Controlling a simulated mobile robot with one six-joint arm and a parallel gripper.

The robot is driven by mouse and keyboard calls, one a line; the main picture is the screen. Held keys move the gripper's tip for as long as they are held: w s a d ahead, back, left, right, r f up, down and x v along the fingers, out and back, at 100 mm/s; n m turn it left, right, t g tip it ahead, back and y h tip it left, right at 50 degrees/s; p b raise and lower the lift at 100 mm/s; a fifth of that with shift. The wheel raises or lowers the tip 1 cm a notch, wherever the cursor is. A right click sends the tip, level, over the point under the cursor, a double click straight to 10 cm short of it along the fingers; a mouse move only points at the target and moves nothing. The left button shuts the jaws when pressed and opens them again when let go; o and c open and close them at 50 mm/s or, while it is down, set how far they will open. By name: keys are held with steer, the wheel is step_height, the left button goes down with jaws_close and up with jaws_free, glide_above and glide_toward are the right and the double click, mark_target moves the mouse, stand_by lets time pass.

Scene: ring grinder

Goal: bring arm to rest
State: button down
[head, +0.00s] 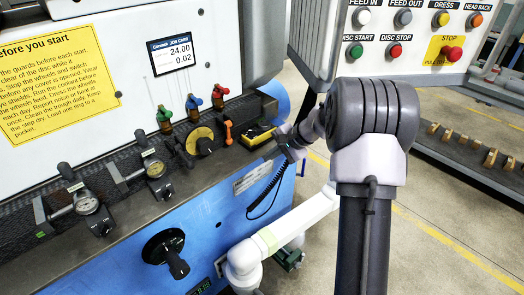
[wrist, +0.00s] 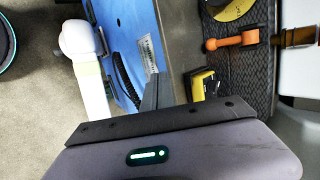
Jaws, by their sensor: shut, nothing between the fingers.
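My gripper (head: 287,148) is beyond my arm's dark elbow joint, in front of the blue machine front, and partly hidden and small in the head view. In the wrist view my gripper (wrist: 153,82) shows narrow dark fingers, shut with nothing between them. The fingertips appear close to the blue panel and the edge of the ledge. I cannot tell the exact gap. A yellow and black device (head: 257,137) lies on the ledge close by; it also shows in the wrist view (wrist: 203,84).
The ledge holds an orange-handled lever (head: 228,132), a yellow dial (head: 200,141), coloured valves (head: 192,105) and gauges (head: 87,204). A black coiled cord (head: 268,195) hangs on the blue front. A button panel (head: 405,35) stands upper right. Open floor (head: 440,235) lies right.

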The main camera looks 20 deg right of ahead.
stand_by(0.4)
steer(key=s+a+r+n+g+h, duration=0.1)
steer(key=s+a+r+n, duration=0.4)
steer(key=s+a+r, duration=0.95)
steer(key=s+a+n+h, duration=0.1)
steer(key=s+a+n, duration=0.1)
steer(key=s, duration=0.7)
steer(key=s+a+n, duration=0.2)
steer(key=s+a, duration=0.1)
steer(key=s, duration=0.7)
steer(key=shift+s+a+r+h, duration=0.25)
steer(key=shift+a+r+h, duration=0.05)
steer(key=shift+a+h, duration=0.1)
